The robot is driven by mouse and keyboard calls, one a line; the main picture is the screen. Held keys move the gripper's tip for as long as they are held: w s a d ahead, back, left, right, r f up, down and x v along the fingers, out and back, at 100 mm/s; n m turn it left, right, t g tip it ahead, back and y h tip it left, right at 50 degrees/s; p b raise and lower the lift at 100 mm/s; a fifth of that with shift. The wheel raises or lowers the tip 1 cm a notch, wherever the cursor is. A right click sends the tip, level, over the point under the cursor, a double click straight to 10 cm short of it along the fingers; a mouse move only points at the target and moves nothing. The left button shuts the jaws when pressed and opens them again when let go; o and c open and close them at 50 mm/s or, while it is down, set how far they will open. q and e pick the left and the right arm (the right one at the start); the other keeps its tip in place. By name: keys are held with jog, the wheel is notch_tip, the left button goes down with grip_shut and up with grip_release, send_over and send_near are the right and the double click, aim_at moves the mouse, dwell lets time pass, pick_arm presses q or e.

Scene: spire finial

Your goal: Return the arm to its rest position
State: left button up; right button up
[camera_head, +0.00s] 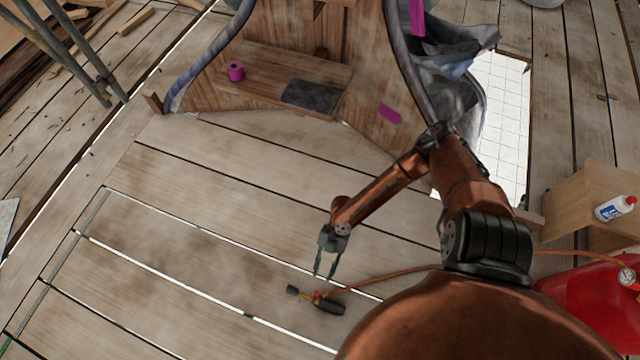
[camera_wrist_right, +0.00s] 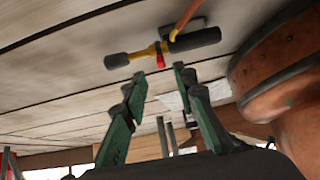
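My right arm (camera_head: 385,190) is copper-coloured and reaches from the lower right over the plank floor. Its gripper (camera_head: 325,268) points down in the head view, with its two fingers apart and nothing between them. The right wrist view shows the green-grey fingers (camera_wrist_right: 160,90) spread apart and empty. A torch-like tool with a black handle and yellow-and-red fittings (camera_head: 316,299) lies on the planks just below the fingertips in the head view. It also shows beyond the fingers in the right wrist view (camera_wrist_right: 165,47), apart from them. My left gripper is not in view.
An orange hose (camera_head: 390,277) runs from the tool towards a red tank (camera_head: 600,300) at the right. A wooden box (camera_head: 577,205) carries a white bottle (camera_head: 614,208). A wooden structure (camera_head: 270,65) stands at the back. Planks at the left are mostly clear.

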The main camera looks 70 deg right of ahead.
jog(key=shift+v, duration=1.1)
